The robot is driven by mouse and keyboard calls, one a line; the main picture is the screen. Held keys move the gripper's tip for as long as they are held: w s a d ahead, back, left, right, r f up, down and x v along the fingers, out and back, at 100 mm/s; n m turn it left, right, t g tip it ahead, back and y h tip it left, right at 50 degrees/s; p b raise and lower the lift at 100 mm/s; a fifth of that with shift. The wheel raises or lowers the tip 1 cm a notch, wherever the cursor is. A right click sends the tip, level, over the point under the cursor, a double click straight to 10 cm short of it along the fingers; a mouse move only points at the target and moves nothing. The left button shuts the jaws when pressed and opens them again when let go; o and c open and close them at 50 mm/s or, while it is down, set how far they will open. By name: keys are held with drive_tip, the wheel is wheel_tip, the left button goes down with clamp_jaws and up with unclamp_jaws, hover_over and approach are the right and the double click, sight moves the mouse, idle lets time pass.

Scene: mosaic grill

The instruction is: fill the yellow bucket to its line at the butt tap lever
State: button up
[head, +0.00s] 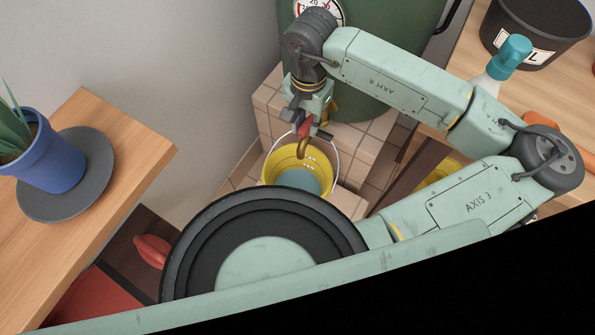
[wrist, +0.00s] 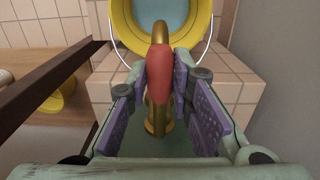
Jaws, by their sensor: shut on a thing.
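The yellow bucket (head: 326,167) stands upright on the tiled step under the brass tap (head: 303,151), its wire handle raised. Blue-grey water (head: 299,181) shows inside it, also in the wrist view (wrist: 172,12). The tap comes from the green butt (head: 365,88). My gripper (head: 306,122) is at the tap, above the bucket. In the wrist view my gripper (wrist: 158,82) is shut on the red tap lever (wrist: 160,70), which lies between its purple pads. The spout reaches over the bucket's opening. I cannot tell whether water is running.
A blue plant pot (head: 45,160) stands on a grey saucer on the left wooden shelf. A black labelled pot (head: 540,32) and a teal-topped bottle (head: 511,55) are on the right wooden surface. Another yellow thing (wrist: 60,97) lies beyond a dark beam (wrist: 45,87). A pale wall is close by.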

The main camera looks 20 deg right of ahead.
drive_tip(key=shift+w+d+r+p, duration=0.15)
drive_tip(key=shift+w+d+r, duration=0.1)
drive_tip(key=shift+r, duration=0.5)
drive_tip(key=shift+w+d+r+p, duration=0.2)
drive_tip(key=shift+r, duration=0.55)
drive_tip(key=shift+w+d+r+p, duration=0.15)
drive_tip(key=shift+w+d+r, duration=0.1)
drive_tip(key=shift+r, duration=0.5)
drive_tip(key=shift+s+a+f, duration=0.15)
idle(1.0)
idle(0.6)
wheel_tip(320, 180, down, 5)
drive_tip(key=b, duration=0.5)
drive_tip(key=shift+r+b, duration=0.2)
drive_tip(key=shift+b, duration=0.15)
drive_tip(key=o, duration=0.4)
drive_tip(key=shift+f, duration=0.15)
drive_tip(key=shift+o, duration=0.8)
drive_tip(key=shift+r, duration=0.2)
drive_tip(key=o, duration=0.4)
